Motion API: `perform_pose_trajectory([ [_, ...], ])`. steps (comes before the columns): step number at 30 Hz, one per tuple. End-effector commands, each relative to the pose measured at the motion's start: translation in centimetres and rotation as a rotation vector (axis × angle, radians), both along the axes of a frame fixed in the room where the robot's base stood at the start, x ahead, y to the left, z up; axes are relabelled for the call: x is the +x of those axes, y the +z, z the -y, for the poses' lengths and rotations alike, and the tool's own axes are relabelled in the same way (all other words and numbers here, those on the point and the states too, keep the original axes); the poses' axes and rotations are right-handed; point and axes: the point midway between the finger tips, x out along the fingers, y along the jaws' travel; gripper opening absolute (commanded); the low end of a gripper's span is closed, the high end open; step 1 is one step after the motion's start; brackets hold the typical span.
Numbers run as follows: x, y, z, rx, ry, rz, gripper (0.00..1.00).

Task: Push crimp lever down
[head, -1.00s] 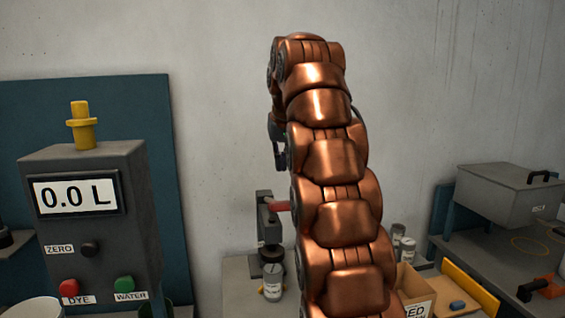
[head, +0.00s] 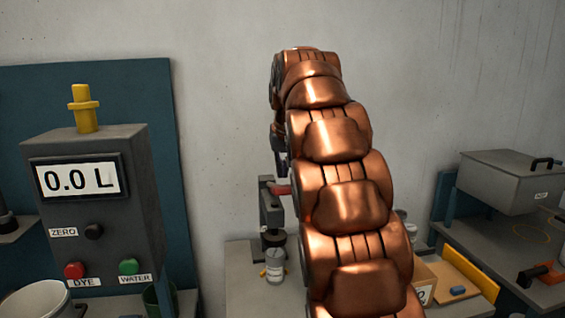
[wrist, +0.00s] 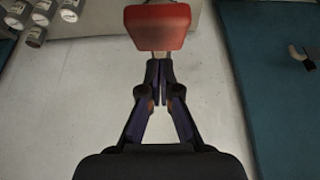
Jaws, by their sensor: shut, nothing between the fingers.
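The red crimp lever (head: 281,190) sticks out to the right from the dark crimp press (head: 268,210) near the wall, roughly level. Its broad red end (wrist: 158,28) fills the top middle of the wrist view. A jar (head: 275,268) stands under the press head. My gripper (head: 284,172) is just above the lever in the head view, mostly hidden by my arm. In the wrist view my gripper (wrist: 158,72) is shut and empty, its tips close to the lever's near edge. I cannot tell whether they touch it.
A grey dispenser (head: 95,215) reading 0.0 L stands at left, with a white bucket (head: 35,300) below it. Several jars (wrist: 35,12) show top left in the wrist view.

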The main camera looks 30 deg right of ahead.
Motion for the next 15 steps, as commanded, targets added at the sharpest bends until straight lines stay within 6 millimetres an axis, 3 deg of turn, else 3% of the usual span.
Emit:
perform_pose_trajectory([
  [15, -0.6, -1.6, -0.3, -0.002, 0.001, 0.003, 0.00],
])
